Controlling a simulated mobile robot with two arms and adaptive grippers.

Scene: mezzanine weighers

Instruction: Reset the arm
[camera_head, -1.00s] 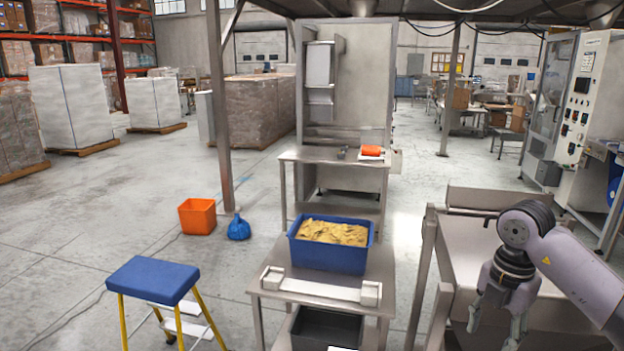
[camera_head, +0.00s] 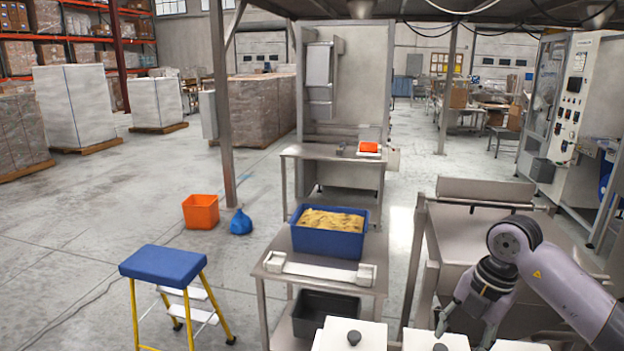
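My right arm comes in from the right edge, and its gripper (camera_head: 464,336) points down at the lower right. Its two fingers are spread apart with no object visible between them. The fingertips are near the white lids at the bottom edge and in front of the steel table. My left gripper and arm are not in view.
White lids with black knobs (camera_head: 349,338) line the bottom edge. A blue bin of yellowish chips (camera_head: 328,243) sits on a steel stand. A blue-topped step stool (camera_head: 162,264) and orange bin (camera_head: 201,211) stand left. A steel table (camera_head: 462,241) is behind my gripper.

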